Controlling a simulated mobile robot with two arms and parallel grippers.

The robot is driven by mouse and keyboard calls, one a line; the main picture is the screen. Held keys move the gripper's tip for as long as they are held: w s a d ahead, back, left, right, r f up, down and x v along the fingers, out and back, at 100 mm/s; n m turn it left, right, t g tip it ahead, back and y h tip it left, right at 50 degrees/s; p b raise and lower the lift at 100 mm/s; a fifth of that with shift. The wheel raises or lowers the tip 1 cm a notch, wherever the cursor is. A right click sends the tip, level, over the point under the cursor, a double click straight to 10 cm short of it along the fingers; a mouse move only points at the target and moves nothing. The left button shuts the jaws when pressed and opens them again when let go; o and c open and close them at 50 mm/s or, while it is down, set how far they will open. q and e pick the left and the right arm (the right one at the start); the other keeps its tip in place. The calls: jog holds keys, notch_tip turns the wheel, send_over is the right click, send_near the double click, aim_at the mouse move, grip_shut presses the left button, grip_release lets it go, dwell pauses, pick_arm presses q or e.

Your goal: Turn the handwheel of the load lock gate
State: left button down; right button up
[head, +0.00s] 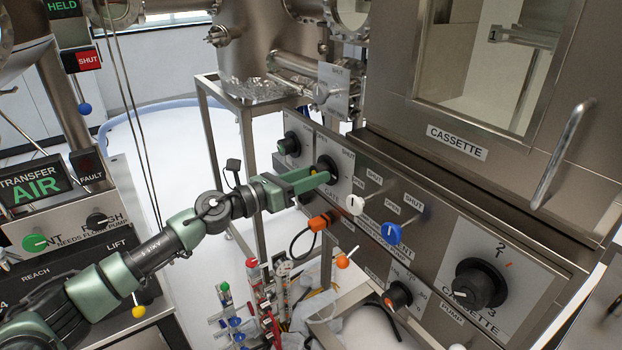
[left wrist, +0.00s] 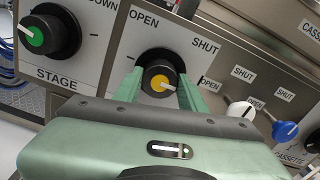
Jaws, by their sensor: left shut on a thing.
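The gate handwheel is a black round knob (left wrist: 159,62) with a yellow centre, on a pale plate marked OPEN at upper left and SHUT at right in the left wrist view. In the head view the knob (head: 326,160) sits on the steel control panel, partly hidden by my gripper. My left gripper (head: 317,176) reaches it from the left. In the left wrist view the green fingers (left wrist: 159,88) stand on either side of the knob, shut on it. The knob's lower part is hidden behind the gripper body. My right gripper is not in view.
A green-centred STAGE knob (left wrist: 38,37) is left of the gate knob. White (head: 355,204) and blue (head: 393,233) levers stick out to its right. The CASSETTE chamber door handle (head: 563,155) is at right.

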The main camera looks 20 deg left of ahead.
pick_arm(q)
jog(key=shift+f, duration=0.15)
jog(key=c, duration=0.8)
grip_release()
jog(key=shift+r, duration=0.2)
notch_tip(320, 180, up, 20)
jog(key=p, duration=0.8)
jog(key=shift+f, duration=0.15)
